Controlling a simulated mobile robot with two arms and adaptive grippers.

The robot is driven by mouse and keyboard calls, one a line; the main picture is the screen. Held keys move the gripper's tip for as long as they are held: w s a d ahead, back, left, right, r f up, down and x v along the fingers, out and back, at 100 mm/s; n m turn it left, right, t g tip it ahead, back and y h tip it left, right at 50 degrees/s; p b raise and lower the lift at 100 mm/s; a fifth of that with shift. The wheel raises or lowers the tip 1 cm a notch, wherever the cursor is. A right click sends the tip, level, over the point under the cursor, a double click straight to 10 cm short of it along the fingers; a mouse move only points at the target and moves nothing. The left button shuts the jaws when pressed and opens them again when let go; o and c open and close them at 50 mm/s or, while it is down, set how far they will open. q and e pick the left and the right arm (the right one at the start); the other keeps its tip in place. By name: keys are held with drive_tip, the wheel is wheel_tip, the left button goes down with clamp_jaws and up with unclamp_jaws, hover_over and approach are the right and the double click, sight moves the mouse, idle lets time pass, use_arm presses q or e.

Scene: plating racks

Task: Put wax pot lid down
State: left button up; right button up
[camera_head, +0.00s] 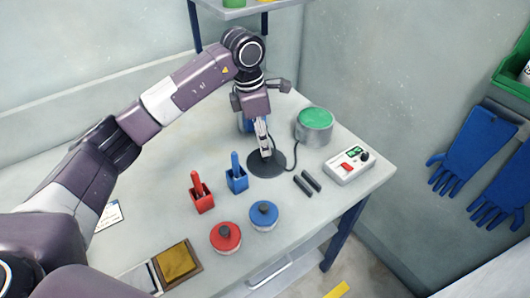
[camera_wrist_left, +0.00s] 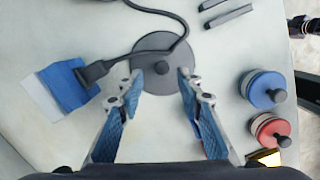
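My left gripper (camera_head: 266,155) points down just above the lid. Nothing is held. Whether the fingertips touch the lid is unclear. My right gripper is out of view.
A control box (camera_head: 349,165) and two dark bars (camera_head: 307,182) lie right. Red (camera_head: 201,200) and blue (camera_head: 237,182) tool holders and red (camera_head: 225,238) and blue (camera_head: 264,216) lidded jars stand nearer me. The left table area is mostly clear.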

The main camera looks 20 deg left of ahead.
use_arm(q)
wheel_tip(320, 180, up, 7)
drive_tip(key=b, duration=0.1)
drive_tip(key=shift+s+a, duration=0.25)
drive_tip(key=shift+a, duration=0.2)
drive_tip(key=shift+f, duration=0.1)
